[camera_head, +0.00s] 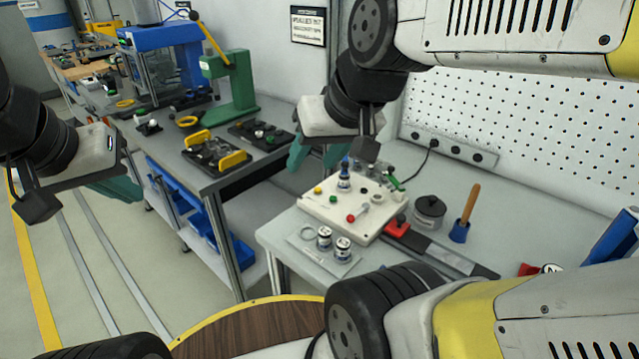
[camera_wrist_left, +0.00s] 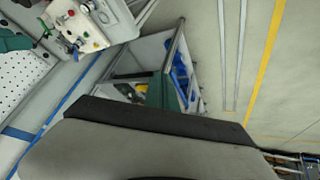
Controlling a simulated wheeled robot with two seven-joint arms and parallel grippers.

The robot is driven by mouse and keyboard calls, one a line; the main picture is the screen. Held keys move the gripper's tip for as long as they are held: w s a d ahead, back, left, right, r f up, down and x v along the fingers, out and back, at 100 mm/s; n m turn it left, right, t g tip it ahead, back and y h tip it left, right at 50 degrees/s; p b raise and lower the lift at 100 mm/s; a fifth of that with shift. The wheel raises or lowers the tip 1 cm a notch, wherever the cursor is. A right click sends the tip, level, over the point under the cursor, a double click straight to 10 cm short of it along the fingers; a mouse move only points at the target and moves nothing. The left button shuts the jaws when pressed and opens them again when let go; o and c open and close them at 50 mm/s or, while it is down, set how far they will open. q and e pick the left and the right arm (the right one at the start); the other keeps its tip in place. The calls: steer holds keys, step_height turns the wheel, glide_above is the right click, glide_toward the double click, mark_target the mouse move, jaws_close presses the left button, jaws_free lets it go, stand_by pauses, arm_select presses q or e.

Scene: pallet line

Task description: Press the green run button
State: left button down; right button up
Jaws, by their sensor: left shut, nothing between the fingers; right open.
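A white control panel (camera_head: 312,207) lies on the grey bench and carries several small controls. A small green button (camera_head: 334,200) sits between a yellow button (camera_head: 318,190) and a red knob (camera_head: 350,218). The panel also shows at the top left of the left wrist view (camera_wrist_left: 98,14). My left gripper (camera_head: 116,190) is shut and empty, over the floor well left of the panel. Its teal fingers also show in the left wrist view (camera_wrist_left: 160,92). My right gripper (camera_head: 316,156) is open, just above and behind the panel's far left edge. It touches nothing that I can see.
Labelled canisters (camera_head: 343,248) stand in front of the panel. A dark round pot (camera_head: 428,212) and a wooden-handled tool (camera_head: 466,212) stand to its right. A second bench with a green press (camera_head: 232,90) is behind. The floor under my left gripper is clear.

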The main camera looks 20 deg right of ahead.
arm_select(q)
steer(key=w+d+n+g+h, duration=0.2)
steer(key=w+d+h, duration=0.1)
steer(key=w+d, duration=0.6)
steer(key=n+g+h, duration=0.3)
steer(key=n+h, duration=0.1)
steer(key=n, duration=0.5)
glide_above(330, 198)
step_height(330, 198, down, 14)
steer(key=r, duration=0.1)
steer(key=shift+f, duration=0.25)
steer(key=shift+f, duration=4.4)
steer(key=shift+f, duration=0.1)
steer(key=shift+f, duration=0.35)
